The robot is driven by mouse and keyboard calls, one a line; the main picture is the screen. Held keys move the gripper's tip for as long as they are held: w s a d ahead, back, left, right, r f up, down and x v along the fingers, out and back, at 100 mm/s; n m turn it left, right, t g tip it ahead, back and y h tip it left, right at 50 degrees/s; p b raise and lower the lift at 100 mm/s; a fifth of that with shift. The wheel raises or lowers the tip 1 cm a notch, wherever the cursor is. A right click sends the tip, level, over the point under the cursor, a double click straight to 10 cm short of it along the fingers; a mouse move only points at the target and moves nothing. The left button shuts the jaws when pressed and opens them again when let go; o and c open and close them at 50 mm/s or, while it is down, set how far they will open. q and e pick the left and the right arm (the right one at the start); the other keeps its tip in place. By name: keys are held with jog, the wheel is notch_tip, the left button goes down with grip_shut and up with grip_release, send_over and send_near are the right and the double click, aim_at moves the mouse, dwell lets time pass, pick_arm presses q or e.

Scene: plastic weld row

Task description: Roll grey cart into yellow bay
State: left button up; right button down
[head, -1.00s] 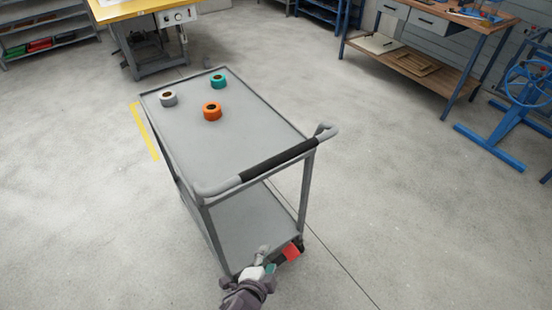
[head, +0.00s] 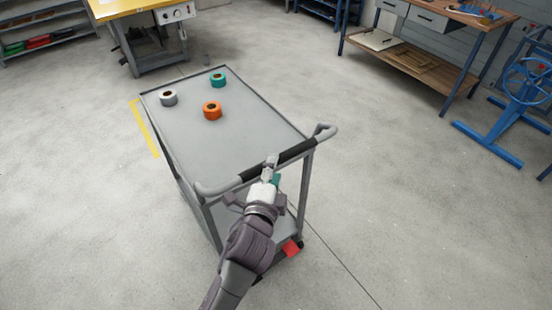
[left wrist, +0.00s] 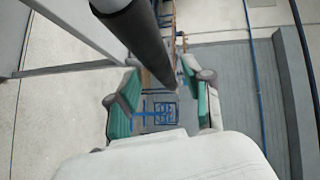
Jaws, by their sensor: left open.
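The grey cart (head: 240,135) stands on the concrete floor, with a push handle (head: 297,151) that has a black grip on its near side. A yellow floor line (head: 148,135) shows along the cart's left side; the rest of the marking is hidden behind the cart. My left gripper (head: 271,168) is at the middle of the handle. In the left wrist view my open gripper (left wrist: 165,100) has its green-padded fingers apart, with the black grip (left wrist: 140,35) running above and between them. I cannot tell whether they touch it. My right gripper is not in view.
A yellow-topped machine table (head: 150,40) stands behind, a workbench (head: 430,50) and blue stand (head: 515,110) at right. Floor around the cart is clear.

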pick_arm(q)
jog(key=shift+w+d+f, duration=0.15)
jog(key=shift+w, duration=0.75)
jog(key=shift+w+d+f, duration=0.1)
jog(key=shift+w+d, duration=0.05)
jog(key=shift+w, duration=0.75)
grip_shut()
